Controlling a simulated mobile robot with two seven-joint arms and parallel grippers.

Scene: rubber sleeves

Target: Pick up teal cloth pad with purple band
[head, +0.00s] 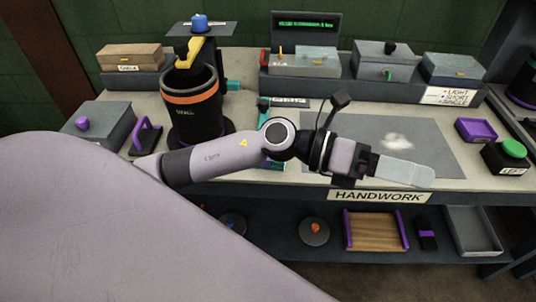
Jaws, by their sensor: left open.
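My left gripper (408,173) reaches out to the right above the front edge of the bench, over the HANDWORK label. Its pale fingers are open and overlap in this view, with nothing seen between them. A teal item (264,104), which may be the teal cloth pad, shows just behind my left forearm, left of the grey mat. Another teal bit shows below the forearm, so most of the item is hidden. My right gripper is not in view.
A black canister (193,122) with an orange band stands left of my forearm. A grey mat (440,140) bears a white powdery patch. Boxes line the back. A lower shelf holds a wooden tray (374,232).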

